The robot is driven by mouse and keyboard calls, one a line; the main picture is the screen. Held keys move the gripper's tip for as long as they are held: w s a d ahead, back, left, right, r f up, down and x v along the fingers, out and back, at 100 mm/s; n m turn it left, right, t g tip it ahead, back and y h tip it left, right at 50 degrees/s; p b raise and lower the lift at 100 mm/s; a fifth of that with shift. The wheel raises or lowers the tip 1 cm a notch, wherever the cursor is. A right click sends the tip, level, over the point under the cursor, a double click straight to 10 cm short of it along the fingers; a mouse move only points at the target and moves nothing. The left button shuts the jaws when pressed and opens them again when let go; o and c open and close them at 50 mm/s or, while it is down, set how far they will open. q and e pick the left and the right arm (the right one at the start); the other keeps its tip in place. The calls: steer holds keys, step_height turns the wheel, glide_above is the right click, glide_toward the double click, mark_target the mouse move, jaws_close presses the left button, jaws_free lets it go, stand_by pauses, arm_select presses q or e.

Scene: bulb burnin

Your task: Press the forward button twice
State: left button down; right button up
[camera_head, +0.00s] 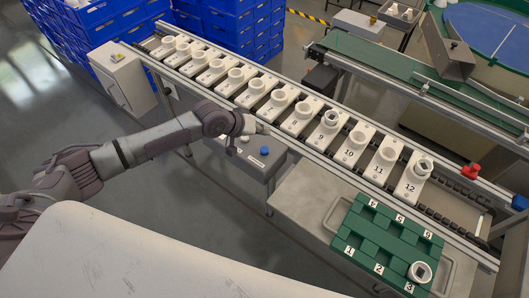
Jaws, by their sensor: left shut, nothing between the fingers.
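A grey control box (252,166) stands in front of the conveyor, left of the middle of the head view. A blue button (264,150) shows on its top, with a small pale label beside it. My left gripper (262,128) is shut and empty over the far side of this box, close to the conveyor's near rail. It is beyond the blue button in the picture and appears apart from it. My gripper and wrist hide part of the box top, so I cannot tell which other buttons are there. My right gripper is not in view.
The conveyor (452,205) carries a row of numbered white holders with round sockets. A green numbered tray (361,236) lies on the grey table (303,204), with a white socket piece (421,271) at its near right corner. Blue crates (125,22) stand behind.

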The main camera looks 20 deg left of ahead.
arm_select(q)
steer(key=b, duration=0.4)
glide_above(262, 149)
step_height(262, 149, down, 4)
steer(key=shift+d+f, duration=0.1)
steer(key=shift+f, duration=0.9)
steer(key=shift+f, duration=0.4)
